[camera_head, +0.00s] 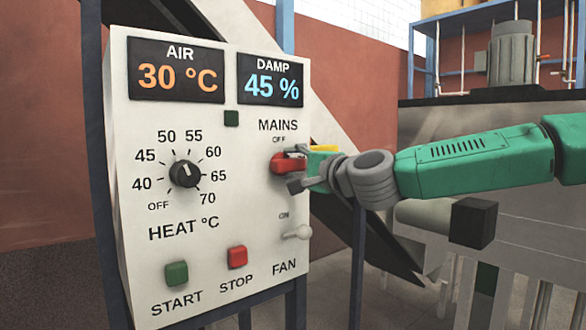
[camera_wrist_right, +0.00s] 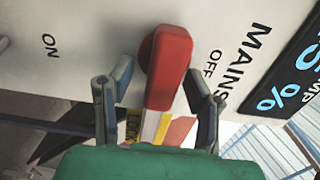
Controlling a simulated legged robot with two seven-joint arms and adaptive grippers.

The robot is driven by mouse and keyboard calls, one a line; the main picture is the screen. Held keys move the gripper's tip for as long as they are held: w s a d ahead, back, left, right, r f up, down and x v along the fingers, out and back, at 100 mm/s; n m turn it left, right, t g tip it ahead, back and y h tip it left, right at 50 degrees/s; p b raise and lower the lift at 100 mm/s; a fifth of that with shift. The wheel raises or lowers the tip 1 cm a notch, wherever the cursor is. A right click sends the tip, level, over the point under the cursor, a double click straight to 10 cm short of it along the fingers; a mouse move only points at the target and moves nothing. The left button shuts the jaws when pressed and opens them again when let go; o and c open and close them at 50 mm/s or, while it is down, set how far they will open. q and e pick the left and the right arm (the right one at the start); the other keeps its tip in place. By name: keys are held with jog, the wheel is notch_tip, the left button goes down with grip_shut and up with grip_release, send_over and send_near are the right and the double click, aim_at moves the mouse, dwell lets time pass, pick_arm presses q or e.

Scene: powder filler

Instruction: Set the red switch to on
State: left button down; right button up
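The red switch (camera_head: 284,164) sits on the white control panel (camera_head: 215,130) under the MAINS label, with OFF printed above it and ON further below. In the right wrist view its red handle (camera_wrist_right: 168,68) sticks out toward the camera, with OFF on the right and ON on the left. My right gripper (camera_head: 293,168) is at the switch. In the wrist view its two grey fingers (camera_wrist_right: 158,80) stand open on either side of the handle, with gaps on both sides. My left gripper is not in view.
The panel also holds a heat dial (camera_head: 185,174), a green START button (camera_head: 176,273), a red STOP button (camera_head: 237,257) and a pale FAN lever (camera_head: 298,232) below the switch. A slanted chute (camera_head: 370,240) is behind the panel's right edge. A grey machine (camera_head: 512,52) stands at back right.

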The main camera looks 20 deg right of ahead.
jog(key=v, duration=1.2)
jog(key=shift+w, duration=0.1)
